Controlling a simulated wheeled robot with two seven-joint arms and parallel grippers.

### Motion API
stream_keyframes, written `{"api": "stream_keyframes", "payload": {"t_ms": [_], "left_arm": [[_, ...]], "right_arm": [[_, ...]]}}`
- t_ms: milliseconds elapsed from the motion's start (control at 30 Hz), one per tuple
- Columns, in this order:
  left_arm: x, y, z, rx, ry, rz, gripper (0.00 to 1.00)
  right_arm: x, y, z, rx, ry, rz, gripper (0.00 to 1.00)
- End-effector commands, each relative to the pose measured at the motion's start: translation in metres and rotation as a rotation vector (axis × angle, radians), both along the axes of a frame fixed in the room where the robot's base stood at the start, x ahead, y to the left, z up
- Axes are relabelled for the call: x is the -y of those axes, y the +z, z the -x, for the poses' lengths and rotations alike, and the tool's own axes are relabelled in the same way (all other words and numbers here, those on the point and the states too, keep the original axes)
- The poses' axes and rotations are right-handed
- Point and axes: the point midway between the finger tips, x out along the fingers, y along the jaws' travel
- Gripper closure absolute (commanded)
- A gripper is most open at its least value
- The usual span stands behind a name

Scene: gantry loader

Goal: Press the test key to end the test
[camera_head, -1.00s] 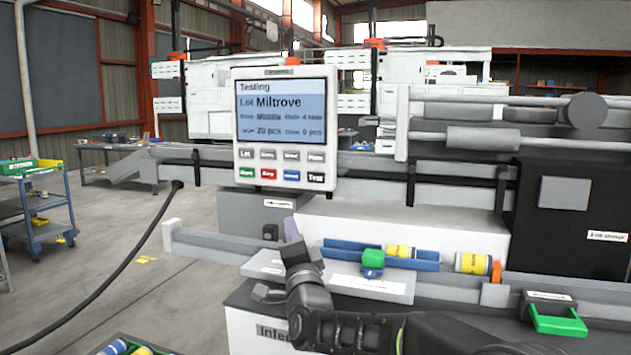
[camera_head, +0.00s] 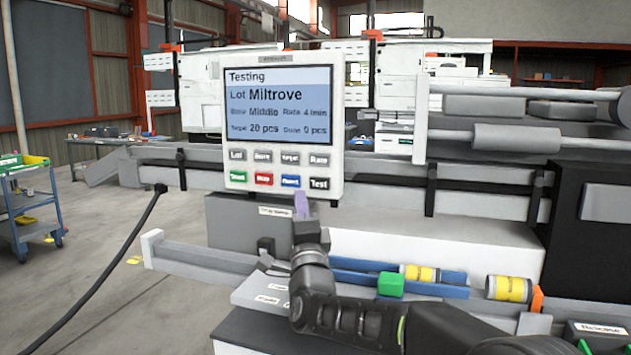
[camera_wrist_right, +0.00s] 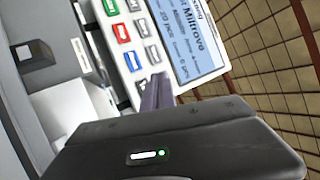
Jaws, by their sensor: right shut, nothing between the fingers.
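The control panel (camera_head: 281,125) faces me, with its screen reading "Testing", "Lot Miltrove", target 20 pcs and done 0 pcs. The black test key (camera_head: 319,184) is at the right end of its bottom row, beside the blue, red and green keys. My right gripper (camera_head: 301,205) is shut and empty, with its purple fingertips pointing up just below the panel's lower edge, under the blue and test keys. Contact is not visible. My left gripper is out of view.
A grey rail (camera_head: 200,262) runs at the left. A black cable (camera_head: 120,255) hangs to the floor. A blue cart (camera_head: 30,215) stands far left.

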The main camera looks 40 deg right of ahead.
Motion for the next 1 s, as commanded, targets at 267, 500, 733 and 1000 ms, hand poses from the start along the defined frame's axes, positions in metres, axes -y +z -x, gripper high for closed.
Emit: {"api": "stream_keyframes", "payload": {"t_ms": [267,500,733,1000], "left_arm": [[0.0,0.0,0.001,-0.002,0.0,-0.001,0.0],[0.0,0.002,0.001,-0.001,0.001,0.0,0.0],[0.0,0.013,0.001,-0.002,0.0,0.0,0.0],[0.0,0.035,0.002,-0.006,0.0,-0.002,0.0]], "right_arm": [[0.0,0.0,0.0,0.0,0.0,0.0,1.0],[0.002,0.001,-0.001,-0.001,0.0,0.0,1.0],[0.015,0.003,-0.011,-0.002,-0.002,0.001,1.0],[0.044,0.004,-0.031,-0.003,-0.003,0.002,1.0]]}}
